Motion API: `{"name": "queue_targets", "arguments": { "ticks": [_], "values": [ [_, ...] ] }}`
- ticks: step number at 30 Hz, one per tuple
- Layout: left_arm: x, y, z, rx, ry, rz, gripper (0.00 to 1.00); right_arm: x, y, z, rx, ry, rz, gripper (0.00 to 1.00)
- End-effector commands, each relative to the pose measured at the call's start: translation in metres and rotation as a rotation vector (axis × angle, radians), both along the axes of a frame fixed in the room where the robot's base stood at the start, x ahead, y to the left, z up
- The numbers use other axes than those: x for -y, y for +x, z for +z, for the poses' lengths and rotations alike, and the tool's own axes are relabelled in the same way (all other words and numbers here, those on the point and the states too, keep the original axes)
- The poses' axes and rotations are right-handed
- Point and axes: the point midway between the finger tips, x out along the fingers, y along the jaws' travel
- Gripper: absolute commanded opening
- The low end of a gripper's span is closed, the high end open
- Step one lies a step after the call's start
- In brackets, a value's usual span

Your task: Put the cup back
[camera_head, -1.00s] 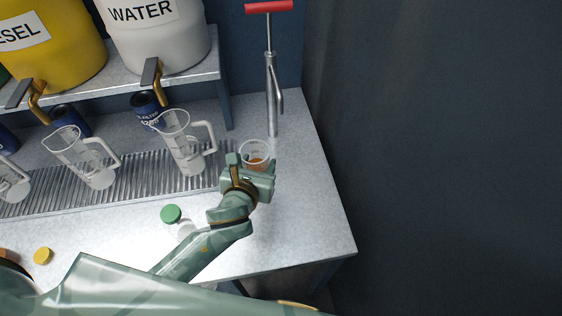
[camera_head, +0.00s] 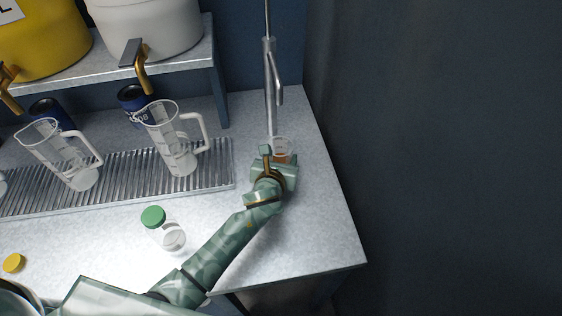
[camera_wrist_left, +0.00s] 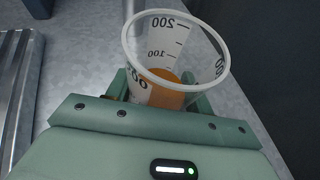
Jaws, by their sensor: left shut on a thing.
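The cup is a clear measuring cup (camera_head: 281,146) with orange-brown liquid in it, near the right end of the bench at the foot of the metal hand pump. My left gripper (camera_head: 278,163) is shut on the cup. In the left wrist view the cup (camera_wrist_left: 172,58) stands upright between the fingers (camera_wrist_left: 160,92), with black graduations and a white rim. I cannot tell whether its base touches the bench. My right gripper is not in view.
A green-lidded jar (camera_head: 165,232) is left of my forearm. The metal pump (camera_head: 270,85) stands behind the cup. The bench (camera_head: 325,225) is clear at right.

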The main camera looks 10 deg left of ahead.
Motion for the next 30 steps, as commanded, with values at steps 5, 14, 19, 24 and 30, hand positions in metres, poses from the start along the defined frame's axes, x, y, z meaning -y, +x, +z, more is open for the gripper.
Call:
{"name": "queue_targets", "arguments": {
  "ticks": [5, 14, 19, 24, 30],
  "values": [
    [0.0, 0.0, 0.0, 0.002, 0.0, 0.0, 0.25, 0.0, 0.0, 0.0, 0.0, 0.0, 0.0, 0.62],
    [0.0, 0.0, -0.004, 0.001, 0.0, 0.0, 0.74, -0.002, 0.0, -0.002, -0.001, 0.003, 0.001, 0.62],
    [0.0, 0.0, -0.004, 0.001, 0.0, 0.0, 0.74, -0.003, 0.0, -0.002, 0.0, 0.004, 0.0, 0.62],
    [0.0, 0.0, 0.001, 0.002, -0.001, 0.0, 0.74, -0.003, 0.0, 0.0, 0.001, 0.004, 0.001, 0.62],
    [-0.001, -0.032, 0.017, 0.002, 0.001, 0.0, 0.74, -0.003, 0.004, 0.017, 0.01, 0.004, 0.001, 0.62]
  ]
}}
